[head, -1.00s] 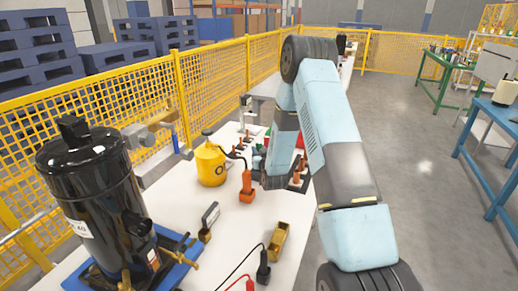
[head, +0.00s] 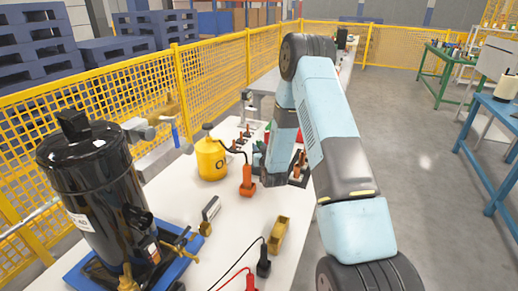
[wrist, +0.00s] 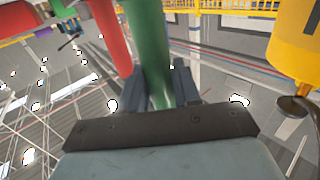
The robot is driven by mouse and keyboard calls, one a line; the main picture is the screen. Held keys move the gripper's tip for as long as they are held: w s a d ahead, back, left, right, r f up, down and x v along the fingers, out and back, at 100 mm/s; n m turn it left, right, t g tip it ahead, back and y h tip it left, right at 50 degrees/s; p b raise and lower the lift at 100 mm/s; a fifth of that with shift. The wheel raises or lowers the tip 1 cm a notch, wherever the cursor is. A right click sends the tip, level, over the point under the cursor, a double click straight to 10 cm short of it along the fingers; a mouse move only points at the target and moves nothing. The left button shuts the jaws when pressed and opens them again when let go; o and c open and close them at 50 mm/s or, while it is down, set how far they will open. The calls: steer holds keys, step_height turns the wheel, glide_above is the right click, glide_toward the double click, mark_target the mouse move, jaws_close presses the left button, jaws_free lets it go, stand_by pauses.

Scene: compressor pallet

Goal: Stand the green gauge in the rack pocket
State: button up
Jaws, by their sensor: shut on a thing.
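In the wrist view my gripper (wrist: 158,92) has its two dark fingers closed on either side of a green cylinder, the green gauge (wrist: 150,45). The gauge runs up and out of the top of the picture; its ends are hidden. A red cylinder (wrist: 108,38) stands close on its left. A dark rack (head: 298,172) with orange-brown upright pieces shows partly behind the arm. I cannot tell which pocket is empty.
A large black compressor (head: 95,185) stands at the left on a blue base.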

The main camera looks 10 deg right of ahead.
steer(key=shift+f, duration=0.35)
steer(key=o, duration=1.1)
steer(key=shift+o, duration=0.2)
steer(key=s, duration=1.3)
steer(key=shift+s+d, duration=0.15)
steer(key=shift+s, duration=0.25)
